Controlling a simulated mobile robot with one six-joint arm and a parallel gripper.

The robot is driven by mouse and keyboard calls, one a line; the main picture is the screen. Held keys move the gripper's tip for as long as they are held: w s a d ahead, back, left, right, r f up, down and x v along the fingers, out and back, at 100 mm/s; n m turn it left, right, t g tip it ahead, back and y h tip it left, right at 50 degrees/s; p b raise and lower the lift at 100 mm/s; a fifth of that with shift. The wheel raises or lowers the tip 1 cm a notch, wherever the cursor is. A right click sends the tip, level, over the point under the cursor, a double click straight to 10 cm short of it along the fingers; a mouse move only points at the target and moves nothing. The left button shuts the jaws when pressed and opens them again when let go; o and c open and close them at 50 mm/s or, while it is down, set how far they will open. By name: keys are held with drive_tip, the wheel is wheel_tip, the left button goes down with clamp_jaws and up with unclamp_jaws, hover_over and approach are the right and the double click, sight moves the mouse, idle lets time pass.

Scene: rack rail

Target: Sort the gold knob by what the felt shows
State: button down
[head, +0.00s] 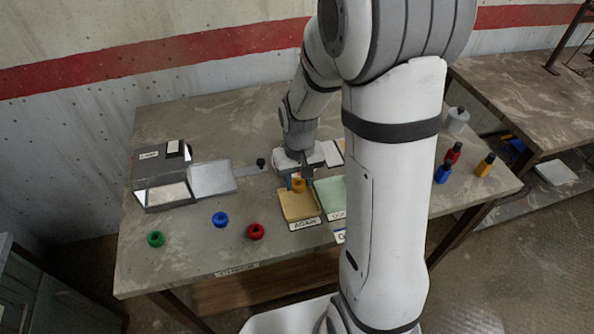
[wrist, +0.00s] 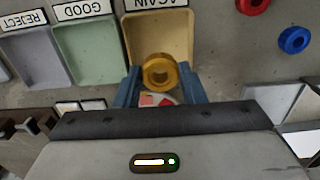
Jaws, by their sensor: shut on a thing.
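The gold knob (wrist: 160,72) is a ring-shaped piece held between the blue fingers of my gripper (wrist: 158,88). In the head view my gripper (head: 299,182) holds the gold knob (head: 298,186) at the back part of the yellow AGAIN tray (head: 300,207); its height above the tray is hard to tell. The AGAIN tray also shows in the wrist view (wrist: 172,28). The green GOOD tray (wrist: 88,48) and the grey REJECT tray (wrist: 35,57) lie beside it. A red and white patch shows between the fingers below the knob; what it belongs to is unclear.
Green (head: 156,239), blue (head: 220,219) and red (head: 255,231) knobs stand on the table's front left. A metal box (head: 162,180) with a flat plate (head: 213,178) is at the left. Several small bottles (head: 484,165) stand at the right. My arm hides the middle right.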

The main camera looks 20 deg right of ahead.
drive_tip(key=shift+f+b, duration=2.45)
drive_tip(key=shift+f, duration=0.7)
drive_tip(key=shift+f, duration=0.25)
drive_tip(key=c, duration=0.8)
unclamp_jaws()
drive_tip(key=shift+c, duration=0.2)
drive_tip(key=shift+r+p, duration=2.7)
drive_tip(key=shift+r, duration=1.35)
